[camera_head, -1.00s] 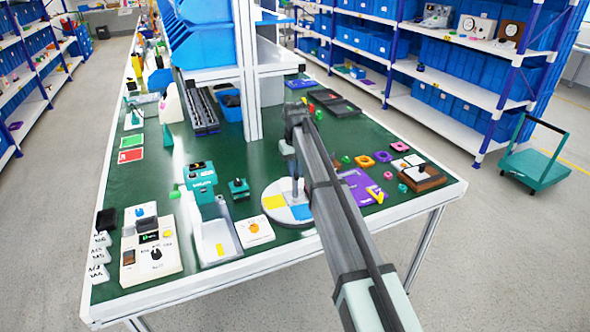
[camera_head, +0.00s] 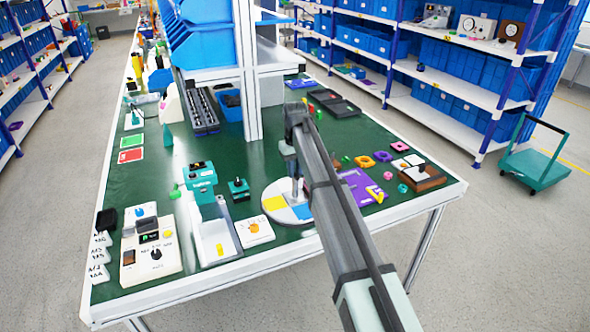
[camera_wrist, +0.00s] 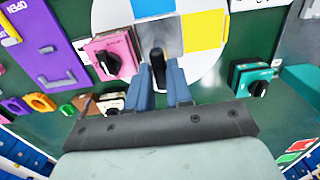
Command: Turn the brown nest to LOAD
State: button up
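The round white turntable (camera_head: 273,190) lies flat on the green table near the front edge, with yellow (camera_head: 275,203) and blue (camera_head: 301,212) patches. In the wrist view its white rim (camera_wrist: 107,17), blue and yellow patches and a grey square centre piece (camera_wrist: 172,38) show. No brown patch and no LOAD mark can be made out; my gripper and arm cover part of the turntable. A black upright handle (camera_wrist: 158,68) stands at its centre. My gripper (camera_wrist: 159,80) points down over it, its fingertips close against both sides of the handle.
In the wrist view a pink switch box (camera_wrist: 110,55) and a teal switch box (camera_wrist: 252,78) flank the turntable. A purple panel (camera_wrist: 35,50) lies beyond the pink box. A brown box (camera_head: 428,181) stands at the table's right corner.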

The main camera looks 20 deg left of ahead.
jog(key=o, duration=0.4)
jog(key=shift+c, duration=0.2)
jog(key=shift+r, duration=0.1)
notch_tip(320, 180, up, 14)
jog(key=shift+f, duration=0.2)
dwell(0.5)
